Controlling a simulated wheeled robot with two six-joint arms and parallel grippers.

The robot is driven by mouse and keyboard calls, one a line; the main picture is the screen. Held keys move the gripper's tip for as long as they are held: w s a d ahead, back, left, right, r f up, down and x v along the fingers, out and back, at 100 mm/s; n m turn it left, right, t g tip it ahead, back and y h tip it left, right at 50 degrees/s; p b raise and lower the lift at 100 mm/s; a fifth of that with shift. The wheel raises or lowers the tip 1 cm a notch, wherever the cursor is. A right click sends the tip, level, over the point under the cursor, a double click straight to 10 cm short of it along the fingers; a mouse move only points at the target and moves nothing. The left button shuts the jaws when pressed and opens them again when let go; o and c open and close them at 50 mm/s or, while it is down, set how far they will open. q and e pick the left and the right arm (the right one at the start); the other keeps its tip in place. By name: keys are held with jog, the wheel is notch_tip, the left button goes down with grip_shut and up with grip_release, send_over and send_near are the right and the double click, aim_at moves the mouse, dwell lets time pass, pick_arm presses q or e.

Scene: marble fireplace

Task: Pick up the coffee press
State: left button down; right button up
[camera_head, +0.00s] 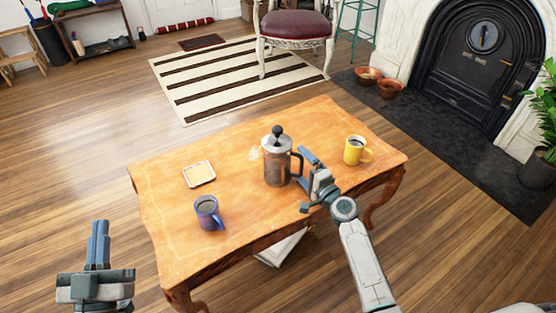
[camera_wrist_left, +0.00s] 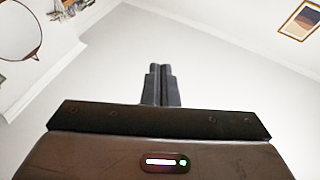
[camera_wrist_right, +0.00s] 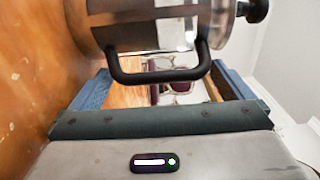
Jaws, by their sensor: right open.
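The coffee press (camera_head: 277,162), with a silver lid, a dark knob and a dark handle, stands upright on the wooden table (camera_head: 235,235). Its handle points right, towards my right gripper (camera_head: 305,182). In the right wrist view, the press (camera_wrist_right: 160,30) lies sideways across the top. Its black handle (camera_wrist_right: 160,76) sits between the two spread fingers of my right gripper (camera_wrist_right: 168,88), with no visible grip on it. My left gripper (camera_head: 98,242) is off the table at the lower left, empty. Its fingers are together in the left wrist view (camera_wrist_left: 160,85).
A yellow mug (camera_head: 354,151) stands right of the press, close to my right gripper. A blue mug (camera_head: 207,213) and a small square dish (camera_head: 199,174) stand on the table's left. A chair (camera_head: 295,28) and striped rug (camera_head: 225,75) lie beyond the table.

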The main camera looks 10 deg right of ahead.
jog(key=c, duration=1.3)
jog(key=shift+r, duration=0.1)
jog(key=shift+r, duration=0.1)
